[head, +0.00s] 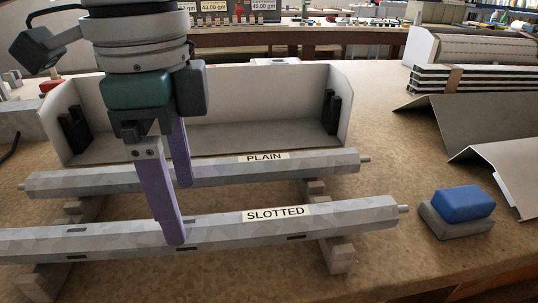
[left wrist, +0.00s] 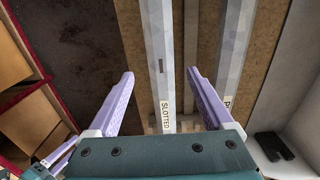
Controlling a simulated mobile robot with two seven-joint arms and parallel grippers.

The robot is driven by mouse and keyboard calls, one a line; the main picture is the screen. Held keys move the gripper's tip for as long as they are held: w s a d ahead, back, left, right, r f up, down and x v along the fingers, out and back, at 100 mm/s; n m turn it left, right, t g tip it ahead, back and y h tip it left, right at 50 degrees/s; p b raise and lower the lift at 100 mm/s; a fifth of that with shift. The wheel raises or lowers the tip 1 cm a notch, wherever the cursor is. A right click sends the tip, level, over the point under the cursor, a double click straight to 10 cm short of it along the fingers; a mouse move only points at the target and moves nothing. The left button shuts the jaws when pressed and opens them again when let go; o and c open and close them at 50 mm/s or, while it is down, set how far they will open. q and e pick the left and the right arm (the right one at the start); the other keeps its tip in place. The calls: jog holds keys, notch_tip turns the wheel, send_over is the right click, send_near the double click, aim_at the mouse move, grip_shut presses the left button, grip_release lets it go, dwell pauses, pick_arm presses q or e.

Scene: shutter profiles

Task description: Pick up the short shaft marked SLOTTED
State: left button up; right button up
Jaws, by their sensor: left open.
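The SLOTTED shaft (head: 345,215) is a grey faceted bar with dark slots and a white label, lying across supports at the front of the bench. The similar PLAIN shaft (head: 310,167) lies behind it. My left gripper (head: 180,214) is open and points down, its purple fingers apart. In the left wrist view, the open fingers (left wrist: 159,73) lie on either side of the SLOTTED shaft (left wrist: 159,45), with gaps on both sides. In the head view, the near finger hides part of this shaft. The exact fingertip height is hard to tell.
A pale open-fronted housing (head: 270,139) with black brackets stands behind the shafts. A blue block on a grey base (head: 464,205) sits at the right. Bent metal sheets (head: 475,125) and stacked profiles (head: 470,79) lie further back right. Bench between shafts and block is clear.

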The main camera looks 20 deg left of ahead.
aim_at(185, 222)
pick_arm(q)
notch_tip(185, 222, down, 6)
jog(key=shift+a+r+b, duration=0.1)
jog(key=shift+b, duration=0.55)
grip_shut()
jog(key=shift+r, duration=0.1)
dwell(0.3)
